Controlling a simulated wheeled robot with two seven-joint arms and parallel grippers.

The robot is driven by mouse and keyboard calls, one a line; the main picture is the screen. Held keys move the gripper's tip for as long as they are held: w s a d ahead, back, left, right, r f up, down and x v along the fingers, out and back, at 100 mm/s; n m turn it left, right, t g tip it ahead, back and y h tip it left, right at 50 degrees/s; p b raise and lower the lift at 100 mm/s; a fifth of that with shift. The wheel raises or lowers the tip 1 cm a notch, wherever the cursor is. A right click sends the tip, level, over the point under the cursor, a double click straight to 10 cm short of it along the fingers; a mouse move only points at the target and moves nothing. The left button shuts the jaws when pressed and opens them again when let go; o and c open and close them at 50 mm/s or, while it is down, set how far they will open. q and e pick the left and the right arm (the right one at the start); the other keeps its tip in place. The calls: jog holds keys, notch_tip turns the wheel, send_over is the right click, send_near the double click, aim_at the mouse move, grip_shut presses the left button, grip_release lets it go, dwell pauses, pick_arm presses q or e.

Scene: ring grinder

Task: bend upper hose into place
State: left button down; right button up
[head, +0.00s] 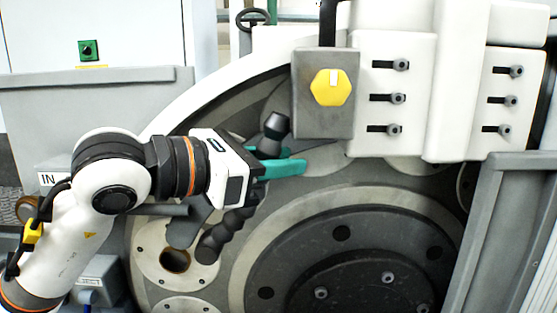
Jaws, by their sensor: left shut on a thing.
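A dark segmented hose (235,218) rises from the lower left of the machine face and runs up behind my left gripper. A dark nozzle-like end (275,127) shows just above the gripper's fingers; the joint between it and the segments is hidden by the gripper. My left gripper (279,163) has teal fingers and points right, shut on the hose just below this end. The exact contact is partly hidden by the fingers. My right gripper is not in view.
A grey block with a yellow hexagonal knob (330,88) hangs close above and right of the gripper. A large dark round plate (350,255) with bolts lies below right. White housings (390,95) with dark bolts fill the upper right. A grey frame (510,235) stands at right.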

pick_arm(q)
jog(key=shift+a+r+m+y, duration=0.25)
jog(key=shift+a+m+y, duration=0.15)
jog(key=shift+a+y, duration=0.15)
jog(key=shift+a+r+m+g+y+p, duration=0.25)
jog(key=shift+a+m+g+y+p, duration=0.25)
jog(key=shift+y, duration=0.45)
jog(key=shift+a+r+m+g+y+p, duration=0.25)
jog(key=shift+a+y, duration=0.3)
jog(key=shift+y, duration=0.35)
jog(key=c, duration=1.1)
grip_release()
jog(key=shift+f, duration=0.1)
